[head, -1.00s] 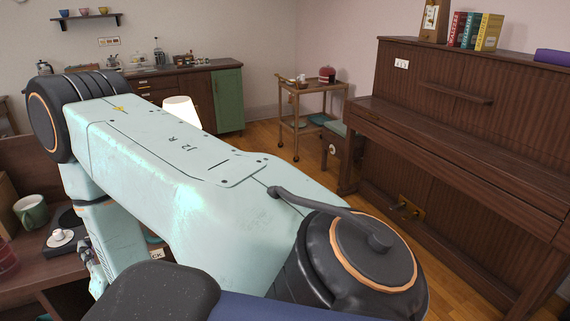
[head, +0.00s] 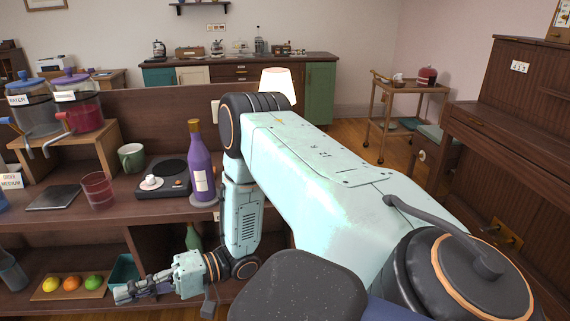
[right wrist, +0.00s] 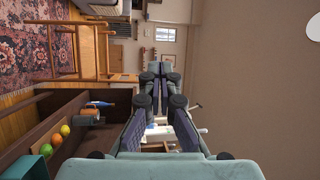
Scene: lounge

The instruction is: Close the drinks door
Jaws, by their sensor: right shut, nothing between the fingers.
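No door is labelled as the drinks door. The wooden counter (head: 165,105) has an open lower compartment with a green bottle (head: 193,238) in it, partly hidden by my right arm; I cannot make out a door there. A green door (head: 320,93) on the back cabinet looks flush, far from my grippers. My right gripper (head: 124,294) is shut and empty, low in front of the counter's lower shelf, beside a teal box (head: 124,268). Its fingers also show together in the right wrist view (right wrist: 160,72). My left gripper is not in view.
A purple bottle (head: 200,165), black turntable (head: 163,178), green mug (head: 131,157) and red glass (head: 98,190) stand on the counter. Several fruits lie on a board (head: 60,294) on the lower shelf. A piano (head: 510,130) and trolley (head: 395,85) stand right, with floor between.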

